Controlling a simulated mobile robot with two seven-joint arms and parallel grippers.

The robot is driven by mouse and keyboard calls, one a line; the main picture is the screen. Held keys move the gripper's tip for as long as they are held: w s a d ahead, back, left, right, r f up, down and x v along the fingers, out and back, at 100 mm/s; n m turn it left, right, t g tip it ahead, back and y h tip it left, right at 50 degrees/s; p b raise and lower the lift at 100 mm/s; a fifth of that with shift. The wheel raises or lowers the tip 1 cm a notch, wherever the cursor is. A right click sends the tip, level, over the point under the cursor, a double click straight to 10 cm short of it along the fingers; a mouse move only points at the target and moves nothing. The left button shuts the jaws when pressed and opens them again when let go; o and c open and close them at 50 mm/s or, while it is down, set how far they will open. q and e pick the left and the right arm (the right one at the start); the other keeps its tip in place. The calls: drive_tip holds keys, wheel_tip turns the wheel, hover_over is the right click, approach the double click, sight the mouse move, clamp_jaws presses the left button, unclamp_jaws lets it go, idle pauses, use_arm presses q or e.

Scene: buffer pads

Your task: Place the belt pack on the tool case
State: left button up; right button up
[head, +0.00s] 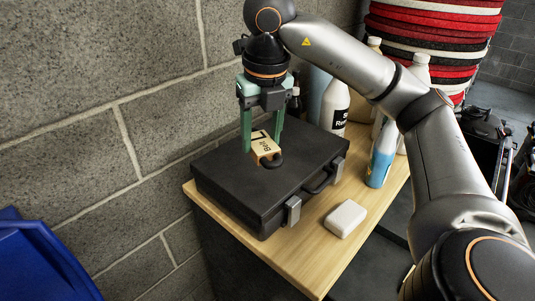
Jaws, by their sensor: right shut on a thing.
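The black tool case (224,189) lies flat and closed on a light wooden worktop, its handle and latches facing the front right. My right gripper (262,146) points down over the case with its green fingers around the tan belt pack (265,149). The belt pack has dark lettering and a dark loop at its lower right. It is over the middle of the case lid; I cannot tell whether its underside touches the lid. My left gripper is not in view.
A white block (345,218) lies on the worktop (318,262) in front of the case. A white bottle (335,107) and a blue-labelled bottle (382,158) stand behind and right. A block wall (95,100) runs close along the left. Stacked red, black and white pads (432,35) stand behind.

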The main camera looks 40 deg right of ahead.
drive_tip(key=w+d+f+b, duration=0.1)
drive_tip(key=d+f, duration=0.1)
drive_tip(key=w+d+f+b, duration=0.1)
drive_tip(key=w+f, duration=0.1)
drive_tip(key=w+d+f, duration=0.1)
drive_tip(key=d+f, duration=0.1)
drive_tip(key=shift+w+d+f+b, duration=0.15)
drive_tip(key=shift+w+d+b, duration=0.2)
drive_tip(key=shift+w+b, duration=0.05)
drive_tip(key=shift+w+d+f, duration=0.15)
drive_tip(key=shift+d, duration=0.05)
drive_tip(key=shift+w+d+f, duration=0.1)
drive_tip(key=shift+d+f, duration=0.05)
drive_tip(key=shift+f, duration=0.1)
drive_tip(key=shift+w+d+f, duration=0.15)
drive_tip(key=shift+f, duration=1.6)
drive_tip(key=shift+f, duration=0.25)
drive_tip(key=o, duration=1.3)
drive_tip(key=shift+o, duration=0.2)
drive_tip(key=shift+r, duration=0.1)
